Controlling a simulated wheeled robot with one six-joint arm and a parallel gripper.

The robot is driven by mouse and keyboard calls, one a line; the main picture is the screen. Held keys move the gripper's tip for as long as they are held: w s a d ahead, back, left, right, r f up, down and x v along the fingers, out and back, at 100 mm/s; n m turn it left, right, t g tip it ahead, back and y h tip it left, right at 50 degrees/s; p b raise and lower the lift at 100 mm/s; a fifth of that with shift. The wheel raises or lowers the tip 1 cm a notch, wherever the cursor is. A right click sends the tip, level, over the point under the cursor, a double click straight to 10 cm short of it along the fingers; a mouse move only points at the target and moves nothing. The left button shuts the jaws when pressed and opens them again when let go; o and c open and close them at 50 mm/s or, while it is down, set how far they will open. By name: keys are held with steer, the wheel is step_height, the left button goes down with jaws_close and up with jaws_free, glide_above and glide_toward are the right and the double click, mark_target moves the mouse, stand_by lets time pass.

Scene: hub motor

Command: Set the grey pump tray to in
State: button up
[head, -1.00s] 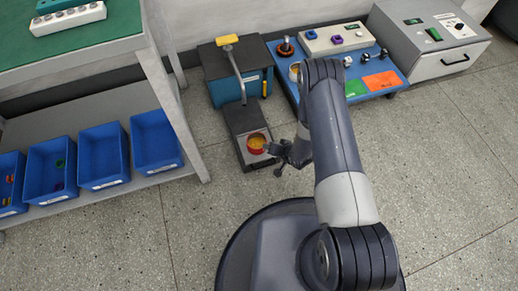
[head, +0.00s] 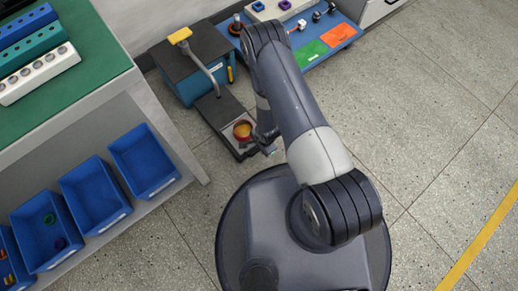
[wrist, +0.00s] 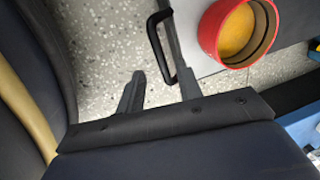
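The grey pump tray (head: 216,108) sticks out on the floor in front of the pump (head: 193,70), a dark-topped blue box with a yellow-tipped lever. A red cup with orange contents (head: 243,130) stands near the tray's outer end. In the wrist view the tray's pale top (wrist: 202,62) and its black handle (wrist: 157,50) show beside the red cup (wrist: 208,28). My gripper (wrist: 158,78) is open, its fingers apart, with the handle's near end close to the gap between the fingertips. Contact is unclear. In the head view my gripper (head: 268,149) is partly hidden at the tray's end.
A blue board (head: 337,44) with orange and green patches lies right of the pump. A green-topped bench (head: 95,50) stands at the left, with several blue bins (head: 145,160) on its lower shelf. Speckled floor (head: 430,120) is clear to the right.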

mark_target(259, 150)
steer(key=f, duration=0.2)
steer(key=f+b, duration=0.1)
steer(key=f, duration=0.1)
steer(key=shift+w+a, duration=0.2)
steer(key=shift+w, duration=0.15)
steer(key=shift+c, duration=0.2)
jaws_close()
